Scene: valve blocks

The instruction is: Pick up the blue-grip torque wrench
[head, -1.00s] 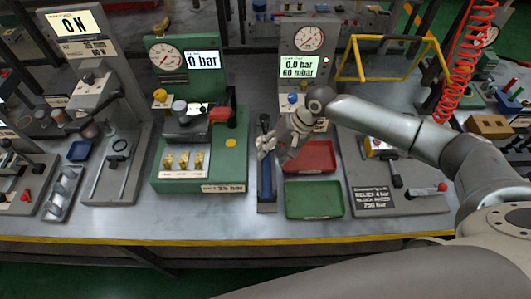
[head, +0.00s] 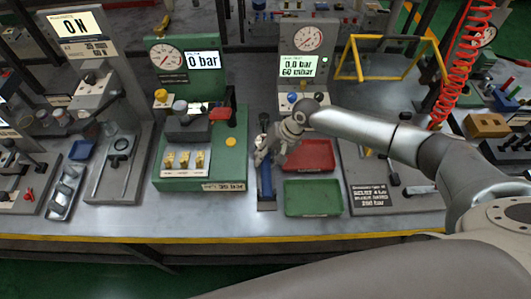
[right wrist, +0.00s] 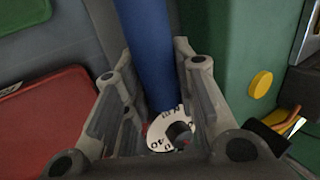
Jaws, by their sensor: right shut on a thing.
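The blue-grip torque wrench (head: 266,181) stands out as a long blue handle on a narrow dark holder on the bench, between the green test block and the trays. My right gripper (head: 262,157) is at the wrench and partly covers it. In the right wrist view the blue grip (right wrist: 148,45) runs between the two fingers of the right gripper (right wrist: 155,75), which is shut on it. A white numbered dial (right wrist: 166,128) shows below the grip, partly hidden by the fingers. My left gripper is not in view.
The green test block (head: 200,175) with gauge and brass fittings stands close left of the wrench. A red tray (head: 310,155) and a green tray (head: 313,198) lie close right. A plate with a printed label (head: 372,197) is farther right. The yellow bench edge (head: 270,237) is in front.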

